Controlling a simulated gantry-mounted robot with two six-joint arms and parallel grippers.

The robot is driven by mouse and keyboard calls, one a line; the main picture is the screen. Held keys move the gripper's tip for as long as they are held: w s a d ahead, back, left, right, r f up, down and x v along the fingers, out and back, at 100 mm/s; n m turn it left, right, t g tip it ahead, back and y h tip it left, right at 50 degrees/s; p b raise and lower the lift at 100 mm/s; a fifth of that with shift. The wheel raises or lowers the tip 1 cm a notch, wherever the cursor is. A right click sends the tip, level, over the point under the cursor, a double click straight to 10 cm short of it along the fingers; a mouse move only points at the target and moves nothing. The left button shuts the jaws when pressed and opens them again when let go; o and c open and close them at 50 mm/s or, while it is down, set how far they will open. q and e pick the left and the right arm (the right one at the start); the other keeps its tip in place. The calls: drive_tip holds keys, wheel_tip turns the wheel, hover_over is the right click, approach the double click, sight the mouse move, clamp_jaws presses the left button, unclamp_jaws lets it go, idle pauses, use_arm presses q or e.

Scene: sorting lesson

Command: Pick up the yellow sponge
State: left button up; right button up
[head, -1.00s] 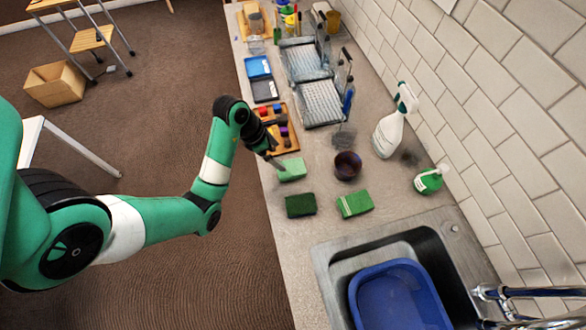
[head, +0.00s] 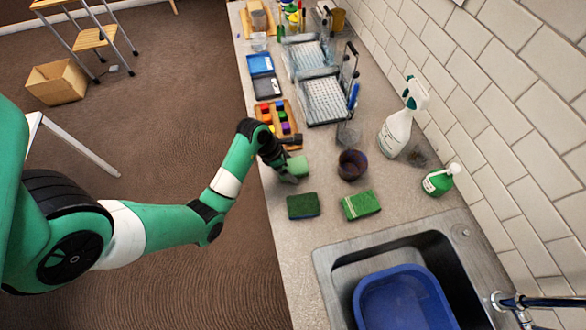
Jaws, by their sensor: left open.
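No sponge in view looks clearly yellow. A pale green sponge-like block (head: 300,166) lies on the counter, partly hidden by my left gripper. My left gripper (head: 296,163) is open at this block, with one finger on its far side and one on its near side. I cannot tell if the fingers touch it. A dark green sponge (head: 303,206) and a brighter green sponge (head: 360,205) lie nearer on the counter. My right gripper is not in view.
A dark cup (head: 352,165) stands right of the gripper. A tray of coloured blocks (head: 291,122) lies behind it. Spray bottle (head: 396,132) and small green bottle (head: 438,182) stand by the wall. The sink with a blue basin (head: 375,287) is in front.

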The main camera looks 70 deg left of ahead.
sight(295, 165)
use_arm(q)
drive_tip(key=c, duration=1.3)
drive_tip(key=shift+r, duration=0.55)
wheel_tip(295, 165, up, 3)
drive_tip(key=shift+f+p, duration=0.1)
drive_tip(key=shift+p, duration=0.8)
drive_tip(key=s+d+r+p, duration=0.2)
drive_tip(key=s+r, duration=0.1)
drive_tip(key=s+d+r+p, duration=0.2)
drive_tip(key=s+d+r, duration=0.1)
drive_tip(key=s, duration=0.1)
drive_tip(key=s+d+r+p, duration=0.3)
drive_tip(key=s, duration=0.1)
drive_tip(key=shift+s+r, duration=0.1)
drive_tip(key=shift+s, duration=0.15)
